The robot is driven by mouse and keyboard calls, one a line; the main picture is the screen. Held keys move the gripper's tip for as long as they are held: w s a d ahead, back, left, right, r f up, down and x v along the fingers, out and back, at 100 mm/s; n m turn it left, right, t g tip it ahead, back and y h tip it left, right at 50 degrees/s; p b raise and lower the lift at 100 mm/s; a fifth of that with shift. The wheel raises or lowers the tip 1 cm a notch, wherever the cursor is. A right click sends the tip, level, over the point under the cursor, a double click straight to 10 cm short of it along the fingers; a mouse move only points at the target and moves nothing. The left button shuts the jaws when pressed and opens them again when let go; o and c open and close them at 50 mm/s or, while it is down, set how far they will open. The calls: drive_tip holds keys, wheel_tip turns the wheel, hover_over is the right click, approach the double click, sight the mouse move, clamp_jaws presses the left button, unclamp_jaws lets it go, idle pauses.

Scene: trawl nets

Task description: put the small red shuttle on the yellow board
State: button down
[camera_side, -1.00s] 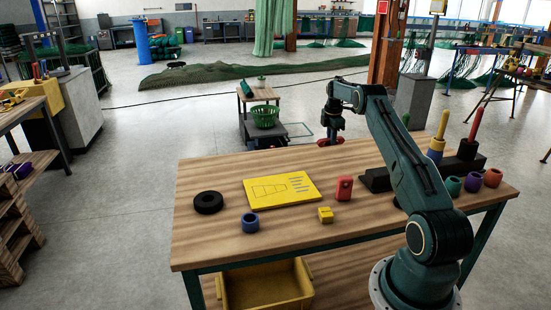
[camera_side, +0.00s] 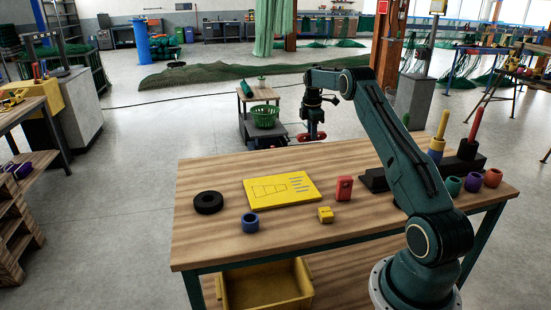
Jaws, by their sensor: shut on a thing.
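My gripper (camera_side: 313,128) is shut on a small red piece, which looks like the red shuttle (camera_side: 306,138). It holds the piece lying roughly level in the air, above and beyond the back edge of the table in the picture. The jaws hide part of the piece. The yellow board (camera_side: 263,201) lies flat on the table, below and to the left of my gripper, with dark outlines and short blue lines on it. Nothing rests on the board.
On the table, a black ring (camera_side: 208,203) is left of the board. A blue ring (camera_side: 250,223) and a yellow block (camera_side: 325,215) are in front. A red block (camera_side: 344,188) stands to the right. Several coloured rings and pegs are at the right end.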

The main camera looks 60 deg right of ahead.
wheel_tip(320, 180, up, 8)
drive_tip(key=f, duration=0.1)
hover_over(282, 188)
drive_tip(key=shift+g+y, duration=0.3)
drive_tip(key=shift+g, duration=0.1)
drive_tip(key=f, duration=1.9)
drive_tip(key=shift+w+a+f, duration=0.1)
drive_tip(key=shift+w+f, duration=0.2)
drive_tip(key=shift+f, duration=0.1)
drive_tip(key=c, duration=1.3)
unclamp_jaws()
drive_tip(key=shift+c, duration=0.2)
wheel_tip(282, 188, up, 12)
drive_tip(key=shift+w+a, duration=0.45)
